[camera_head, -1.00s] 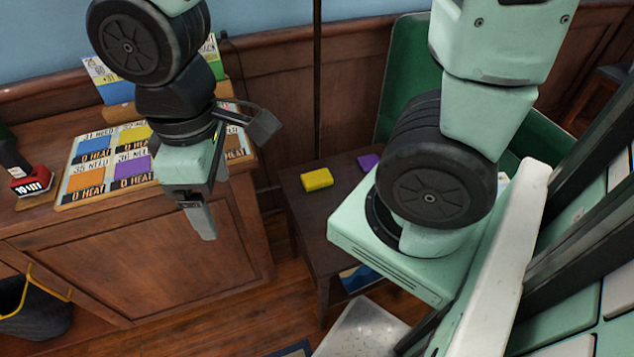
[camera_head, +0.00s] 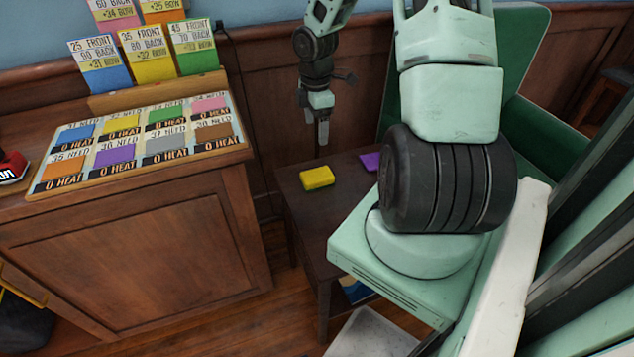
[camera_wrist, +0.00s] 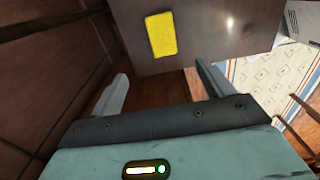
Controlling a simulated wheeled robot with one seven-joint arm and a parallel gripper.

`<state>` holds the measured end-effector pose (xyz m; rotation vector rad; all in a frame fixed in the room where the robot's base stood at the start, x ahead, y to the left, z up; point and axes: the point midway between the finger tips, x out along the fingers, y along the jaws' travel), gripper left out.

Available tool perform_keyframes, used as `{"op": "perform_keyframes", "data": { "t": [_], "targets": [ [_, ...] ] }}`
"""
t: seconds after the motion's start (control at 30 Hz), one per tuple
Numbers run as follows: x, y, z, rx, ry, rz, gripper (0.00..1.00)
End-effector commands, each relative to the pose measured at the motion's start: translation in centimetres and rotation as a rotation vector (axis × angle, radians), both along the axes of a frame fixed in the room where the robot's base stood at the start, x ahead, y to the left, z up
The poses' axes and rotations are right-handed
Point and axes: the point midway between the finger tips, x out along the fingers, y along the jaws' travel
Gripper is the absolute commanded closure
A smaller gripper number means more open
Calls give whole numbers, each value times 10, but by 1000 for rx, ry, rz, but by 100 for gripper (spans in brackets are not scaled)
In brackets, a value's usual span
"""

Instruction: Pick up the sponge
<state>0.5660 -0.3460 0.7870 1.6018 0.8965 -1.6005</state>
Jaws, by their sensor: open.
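The sponge (camera_head: 317,177) is a yellow block lying flat on a small dark wooden table (camera_head: 305,212). In the wrist view the sponge (camera_wrist: 161,35) shows near the top, beyond the fingertips and between their lines. My gripper (camera_head: 323,128) hangs pointing down above the far side of the table, behind the sponge in the head view. In the wrist view its two fingers (camera_wrist: 160,75) are spread apart with nothing between them. The sponge is fully visible and not touched.
A purple block (camera_head: 370,161) lies on the same table, partly beside my arm. A wooden counter (camera_head: 140,260) with coloured cards (camera_head: 145,150) stands at left. A green chair (camera_head: 530,120) is behind at right. A patterned rug (camera_wrist: 275,80) shows in the wrist view.

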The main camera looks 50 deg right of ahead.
Motion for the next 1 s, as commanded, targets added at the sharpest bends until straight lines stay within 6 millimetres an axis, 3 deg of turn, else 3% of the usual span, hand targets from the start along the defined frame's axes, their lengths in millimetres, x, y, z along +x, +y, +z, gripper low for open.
{"op": "perform_keyframes", "data": {
  "t": [0.5, 0.87, 1.0],
  "targets": [
    [-1, 1, -99, 2, 3, 2, 20],
    [-2, 0, -126, 0, 2, 0, 20],
    [-4, 2, -144, 2, 3, 1, 20]
  ]
}}
